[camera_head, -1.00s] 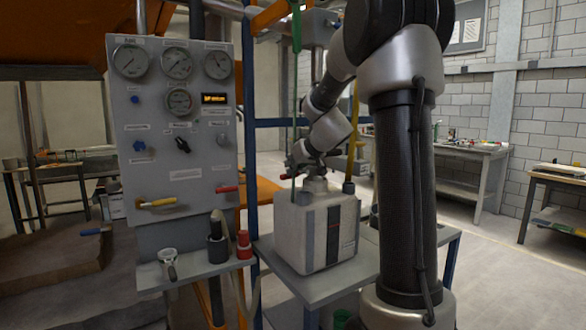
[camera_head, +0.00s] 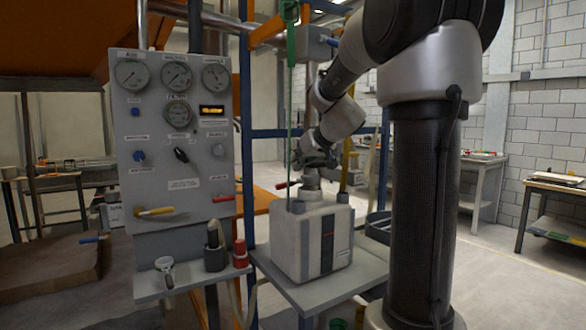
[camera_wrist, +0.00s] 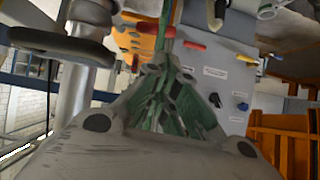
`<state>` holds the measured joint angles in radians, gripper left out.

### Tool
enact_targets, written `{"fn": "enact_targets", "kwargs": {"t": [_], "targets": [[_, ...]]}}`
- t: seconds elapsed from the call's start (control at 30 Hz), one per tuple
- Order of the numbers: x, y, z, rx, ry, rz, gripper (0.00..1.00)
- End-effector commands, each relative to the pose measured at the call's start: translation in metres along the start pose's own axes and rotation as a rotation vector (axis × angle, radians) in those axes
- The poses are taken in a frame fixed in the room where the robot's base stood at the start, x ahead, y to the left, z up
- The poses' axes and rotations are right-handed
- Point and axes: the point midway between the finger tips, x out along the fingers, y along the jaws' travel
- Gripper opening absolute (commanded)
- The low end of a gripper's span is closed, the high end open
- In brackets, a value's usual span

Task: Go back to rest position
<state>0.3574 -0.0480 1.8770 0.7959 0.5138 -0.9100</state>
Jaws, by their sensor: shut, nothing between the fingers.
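My gripper (camera_head: 308,158) is at the end of my bent arm in the head view. It is above the grey-white boxed unit (camera_head: 312,240), close over the fitting on its top and a red-handled lever (camera_head: 286,184). Its fingers are too small there to make out. In the wrist view my gripper (camera_wrist: 168,72) shows its closed fingers in the middle, with nothing visible held between them. Whether it touches the fitting is hard to tell, but a small gap seems to show.
A gauge panel (camera_head: 185,120) with a yellow-handled lever (camera_head: 155,211) and a red-handled lever (camera_head: 223,198) stands at left. A blue frame post (camera_head: 246,100) and a green hanging rod (camera_head: 290,100) are close to my arm. Open floor (camera_head: 490,270) lies at right.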

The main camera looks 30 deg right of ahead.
Motion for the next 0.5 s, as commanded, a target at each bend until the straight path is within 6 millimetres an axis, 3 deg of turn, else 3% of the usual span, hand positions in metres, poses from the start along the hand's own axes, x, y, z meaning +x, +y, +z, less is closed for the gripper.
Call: {"fn": "enact_targets", "kwargs": {"t": [0.2,0.5], "targets": [[-0.034,-0.002,-0.001,0.000,0.003,0.002,0.00],[-0.043,-0.003,0.000,0.006,0.000,0.001,0.00]]}}
